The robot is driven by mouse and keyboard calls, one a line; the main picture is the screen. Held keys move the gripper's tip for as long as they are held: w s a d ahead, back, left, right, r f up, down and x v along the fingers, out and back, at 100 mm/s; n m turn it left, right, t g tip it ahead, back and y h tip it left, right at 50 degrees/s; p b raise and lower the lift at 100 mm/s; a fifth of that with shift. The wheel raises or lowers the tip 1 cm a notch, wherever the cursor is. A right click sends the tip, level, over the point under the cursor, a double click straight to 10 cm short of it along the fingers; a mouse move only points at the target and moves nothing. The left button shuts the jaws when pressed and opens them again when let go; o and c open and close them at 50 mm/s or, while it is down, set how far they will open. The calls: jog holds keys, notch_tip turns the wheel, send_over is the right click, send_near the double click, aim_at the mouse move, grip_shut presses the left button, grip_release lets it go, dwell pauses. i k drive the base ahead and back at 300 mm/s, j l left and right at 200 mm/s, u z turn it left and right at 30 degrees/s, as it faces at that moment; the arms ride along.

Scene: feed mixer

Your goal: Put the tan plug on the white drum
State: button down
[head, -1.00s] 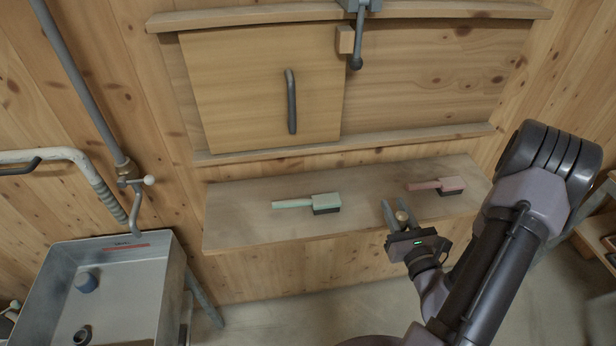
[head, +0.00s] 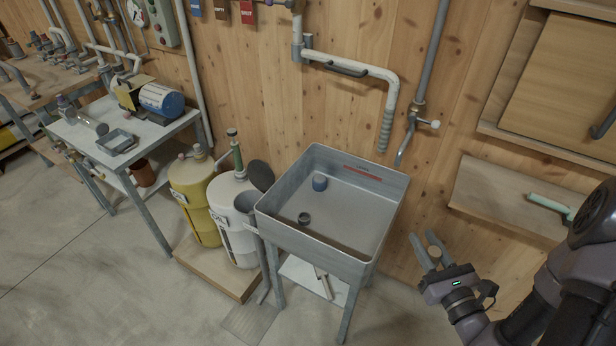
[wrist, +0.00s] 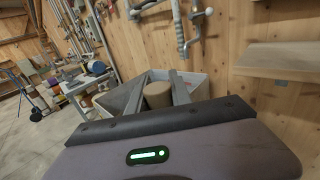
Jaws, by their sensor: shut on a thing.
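The tan plug (head: 434,251) is between the fingers of my gripper (head: 426,238), which is shut on it. In the wrist view the plug (wrist: 157,96) shows as a short tan cylinder between the two grey fingers. My gripper is right of the sink, in front of the wooden wall. The white drum (head: 231,212) stands on a low wooden platform left of the sink, with a green-handled pump on top. A dark round disc (head: 262,176) shows beside its top. The sink hides part of its right side.
A yellow drum (head: 193,197) stands left of the white one. A wall shelf (head: 500,205) holds a green brush. Floor in front is open.

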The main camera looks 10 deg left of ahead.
aim_at(225, 195)
jog(key=j, duration=0.65)
jog(key=j+u, duration=0.15)
jog(key=j, duration=0.5)
jog(key=i+j, duration=0.1)
jog(key=j, duration=0.55)
jog(key=j+u, duration=0.1)
jog(key=j, duration=0.55)
jog(key=i+j+u, duration=0.1)
jog(key=j, duration=0.5)
jog(key=i+j, duration=0.15)
jog(key=j, duration=0.5)
jog(key=i+l+u, duration=0.1)
jog(key=i+l, duration=0.15)
jog(key=l, duration=0.15)
jog(key=i+l+u, duration=0.1)
jog(key=i+l, duration=0.15)
jog(key=l, duration=0.15)
